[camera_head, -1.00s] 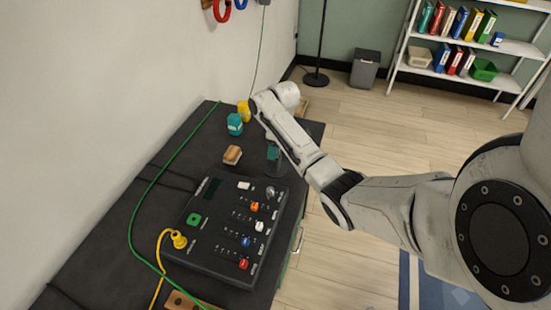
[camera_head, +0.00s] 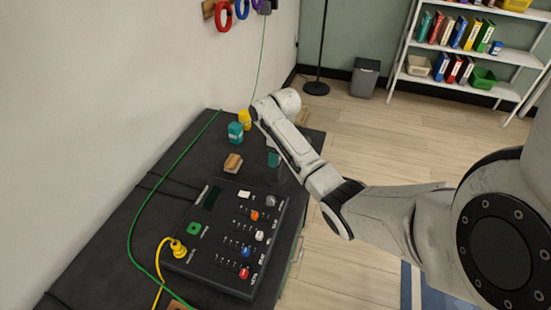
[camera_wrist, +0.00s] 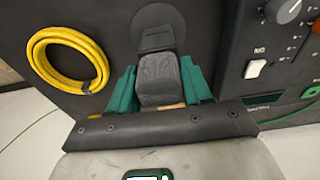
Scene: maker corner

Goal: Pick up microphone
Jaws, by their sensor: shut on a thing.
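The microphone (camera_wrist: 160,72), with a dark grey, blocky head and a round black base (camera_wrist: 153,24), is between my gripper's teal fingers in the wrist view. My gripper (camera_wrist: 158,88) is shut on its head, one finger on each side. In the head view, my gripper (camera_head: 274,158) is over the right edge of the dark table, just behind the control box. My arm and fingers hide most of the microphone there. I cannot tell whether the base touches the table.
The control box (camera_head: 215,258) with coloured knobs stands close in front. A brown-topped block (camera_head: 233,162), a teal jar (camera_head: 235,132) and a yellow container (camera_head: 244,119) stand to the left. A yellow cable coil (camera_wrist: 38,55) lies beside the microphone. A green cable (camera_head: 150,195) crosses the table (camera_head: 125,215).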

